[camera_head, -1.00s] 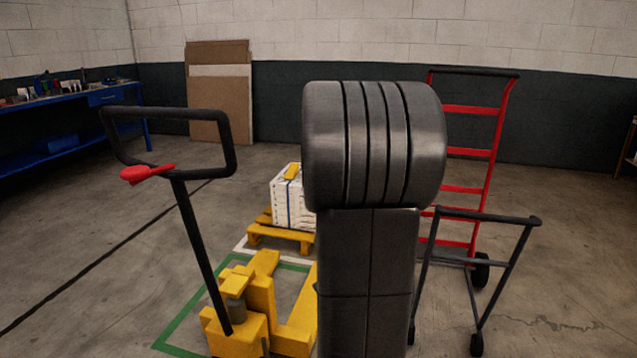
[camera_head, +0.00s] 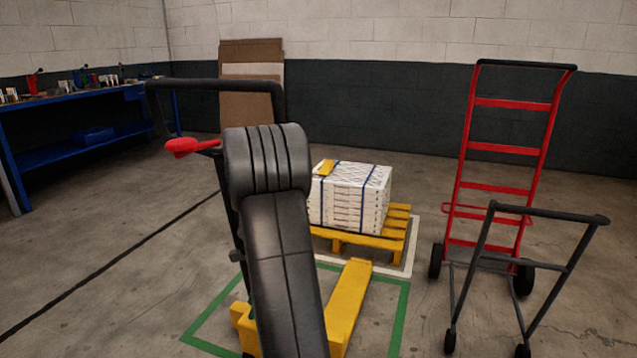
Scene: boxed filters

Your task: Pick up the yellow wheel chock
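A small yellow piece (camera_head: 327,167), which looks like the wheel chock, lies on top of a strapped stack of white boxes (camera_head: 372,180), near its left edge. The stack stands on a yellow pallet (camera_head: 398,226). My black arm rises through the middle left of the picture, in front of the pallet jack and left of the stack. My gripper is not in view.
A yellow pallet jack (camera_head: 347,305) with a black handle and red lever (camera_head: 190,147) stands in a green floor outline. A red hand truck (camera_head: 505,150) and a black-framed cart (camera_head: 540,265) stand right. A blue workbench (camera_head: 75,105) is at left. Floor between bench and jack is clear.

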